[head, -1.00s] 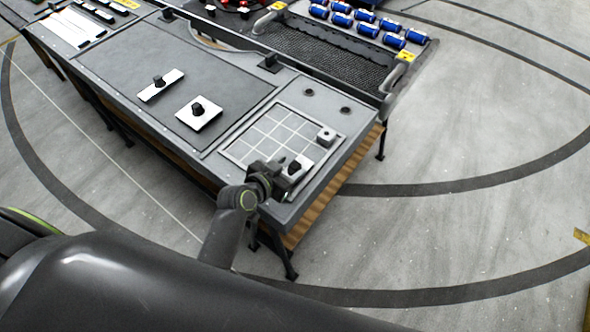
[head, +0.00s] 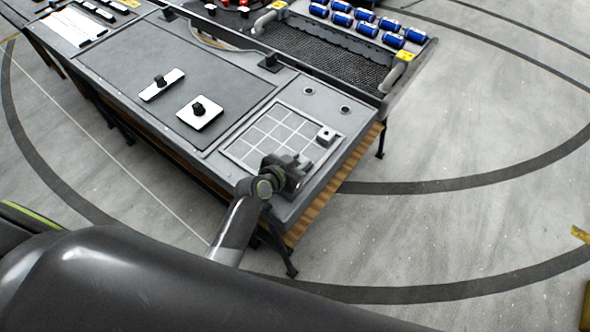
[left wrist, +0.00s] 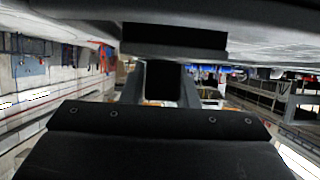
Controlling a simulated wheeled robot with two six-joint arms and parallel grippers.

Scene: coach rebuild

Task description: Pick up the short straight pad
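My left gripper (head: 292,172) is low over the near corner of the white-lined grid (head: 262,135) on the grey bench. A white pad with a dark knob showed there earlier; the gripper now hides it in the head view. In the left wrist view, a dark block (left wrist: 163,82) stands between the two grey fingers (left wrist: 163,98). Whether they grip it or only flank it is not clear. Two other white pads with black knobs lie on the dark mat: a narrow one (head: 151,92) and a squarer one (head: 205,120). My right gripper is not in view.
The bench ends just right of the grid; open floor lies there.

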